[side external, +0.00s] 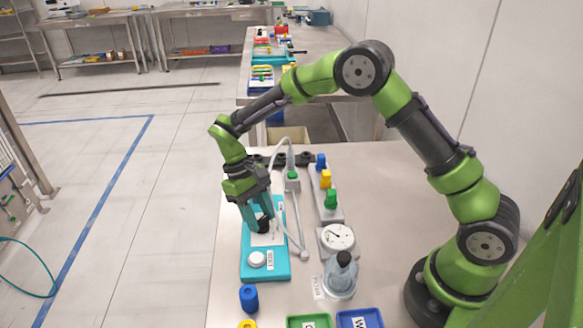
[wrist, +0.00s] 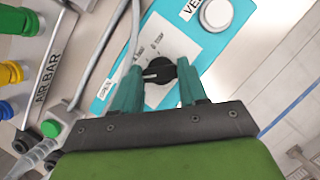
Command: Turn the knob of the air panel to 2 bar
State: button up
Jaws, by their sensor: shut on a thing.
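The teal air panel (side external: 249,262) lies on the table at the front left in the side view. It carries a black knob (wrist: 158,71) on a white dial plate (wrist: 172,42). My gripper (wrist: 161,66) points down over the panel with its fingers on both sides of the knob, shut on it. In the wrist view the knob's white mark points left. A round white gauge (side external: 338,236) stands right of the panel. Its needle points up and left, its numbers unreadable.
A white button (side external: 257,258) sits at the panel's near end. A grey strip with blue, yellow and green fittings (side external: 326,181) and a thin hose (side external: 299,225) lie close by on the right. A grey flask (side external: 341,273), blue cylinder (side external: 249,297) and trays (side external: 359,317) stand in front.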

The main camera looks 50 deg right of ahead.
jog(key=o, duration=1.1)
jog(key=shift+c, duration=0.2)
jog(key=v, duration=1.7)
jog(key=s+d+r+m+t, duration=0.1)
jog(key=s+t, duration=0.3)
jog(key=s, duration=0.4)
jog(key=s+d+r+m+t+y, duration=0.1)
jog(key=s+d+r+t, duration=0.1)
jog(key=s, duration=0.6)
jog(key=s+d+r+m+t+y, duration=0.1)
jog(key=s+d+r+m+t, duration=0.1)
jog(key=s+t, duration=0.3)
jog(key=s+d, duration=0.1)
jog(key=s, duration=0.2)
jog(key=shift+d+r+t, duration=0.25)
jog(key=shift+d+t, duration=0.15)
